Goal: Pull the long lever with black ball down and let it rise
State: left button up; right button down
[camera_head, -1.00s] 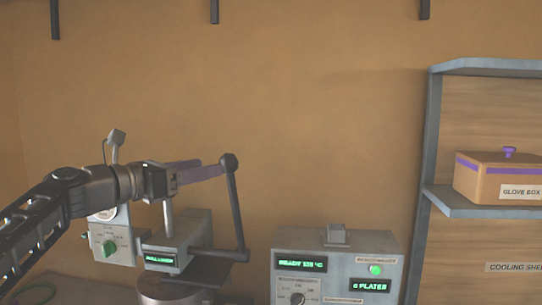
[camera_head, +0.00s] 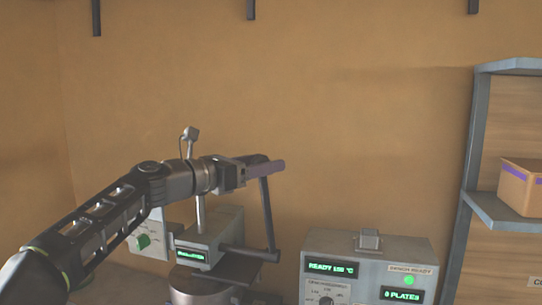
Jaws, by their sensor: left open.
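The press (camera_head: 208,226) stands on the bench at lower centre-left, with a small green display. Its long lever (camera_head: 267,215) rises nearly upright from a pivot on the press's right side. The black ball at the lever's top is mostly or wholly hidden by the purple fingers. My left gripper (camera_head: 268,168) reaches in from the left, its open fingers at the top of the lever, overlapping the ball's place. I cannot tell whether they touch it. My right gripper is not in view.
A control box (camera_head: 370,262) with green displays, one reading READY, stands right of the press. A grey shelf unit (camera_head: 474,150) at the right holds a cardboard box (camera_head: 520,187) with a purple band. The wall area above the lever is clear.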

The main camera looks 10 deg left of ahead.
pick_arm(q)
jog(key=shift+p+x, duration=0.35)
jog(key=shift+x, duration=0.85)
grip_shut()
